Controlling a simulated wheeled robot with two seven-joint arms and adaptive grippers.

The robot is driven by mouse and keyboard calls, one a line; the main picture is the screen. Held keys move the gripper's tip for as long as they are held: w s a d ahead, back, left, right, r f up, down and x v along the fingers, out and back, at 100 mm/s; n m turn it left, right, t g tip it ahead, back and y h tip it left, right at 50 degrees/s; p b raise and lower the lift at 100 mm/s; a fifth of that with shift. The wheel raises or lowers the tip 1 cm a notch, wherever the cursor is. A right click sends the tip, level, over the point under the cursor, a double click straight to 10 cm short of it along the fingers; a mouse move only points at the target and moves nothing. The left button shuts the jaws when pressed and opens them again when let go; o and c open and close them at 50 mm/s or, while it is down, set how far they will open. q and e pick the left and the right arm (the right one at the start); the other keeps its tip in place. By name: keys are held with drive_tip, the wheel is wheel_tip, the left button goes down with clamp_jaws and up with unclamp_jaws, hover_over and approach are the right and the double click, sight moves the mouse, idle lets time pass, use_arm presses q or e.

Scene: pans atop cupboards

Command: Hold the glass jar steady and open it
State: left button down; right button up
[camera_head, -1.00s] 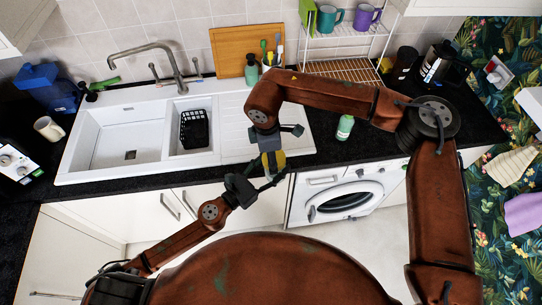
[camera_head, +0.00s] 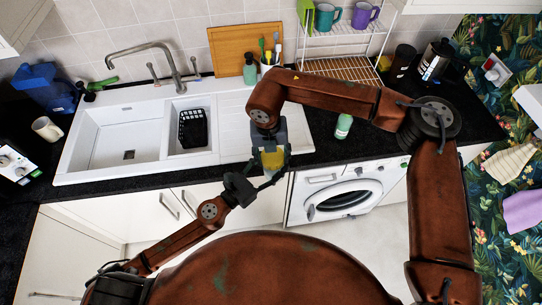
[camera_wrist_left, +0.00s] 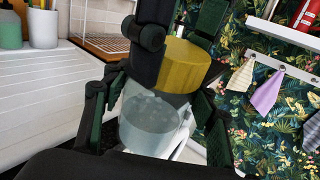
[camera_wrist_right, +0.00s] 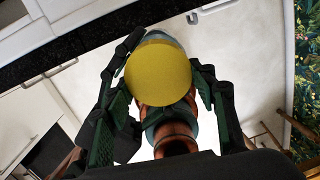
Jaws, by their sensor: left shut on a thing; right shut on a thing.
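The glass jar (camera_wrist_left: 150,122) is clear and has a yellow lid (camera_wrist_left: 188,64). It is held in the air in front of the counter's front edge. My left gripper (camera_head: 262,182) is shut around the glass body from below. My right gripper (camera_head: 270,145) comes from above and is shut on the lid. In the right wrist view the round top of the lid (camera_wrist_right: 158,75) sits between the fingers, with the jar mostly hidden behind it. I cannot tell whether the lid is still seated on the jar, but the two look in contact.
The white sink (camera_head: 125,150) with a black basket (camera_head: 193,128) is behind the jar at left. A green bottle (camera_head: 343,126) stands on the counter at right, above the washing machine (camera_head: 340,198). A wire rack (camera_head: 345,68) stands at the back.

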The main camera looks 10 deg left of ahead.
use_arm(q)
drive_tip(key=shift+r, duration=0.1)
use_arm(e)
drive_tip(key=n, duration=0.4)
drive_tip(key=shift+w+d, duration=0.1)
drive_tip(key=shift+d, duration=0.1)
drive_tip(key=n, duration=0.5)
drive_tip(key=shift+w+d+n, duration=0.1)
drive_tip(key=shift+w+n, duration=0.05)
drive_tip(key=shift+n, duration=0.15)
drive_tip(key=n, duration=0.5)
drive_tip(key=shift+w+n, duration=0.2)
drive_tip(key=shift+n, duration=0.1)
drive_tip(key=n, duration=0.3)
drive_tip(key=shift+w+n, duration=0.1)
drive_tip(key=shift+n, duration=0.3)
drive_tip(key=n, duration=0.5)
drive_tip(key=shift+w+r+n, duration=0.1)
drive_tip(key=shift+w+n, duration=0.05)
drive_tip(key=shift+n, duration=0.15)
drive_tip(key=n, duration=0.3)
drive_tip(key=shift+a+n, duration=0.25)
drive_tip(key=shift+n, duration=0.15)
drive_tip(key=n, duration=0.3)
drive_tip(key=shift+a+n, duration=0.1)
drive_tip(key=shift+n, duration=0.3)
drive_tip(key=n, duration=0.4)
drive_tip(key=shift+a, duration=0.15)
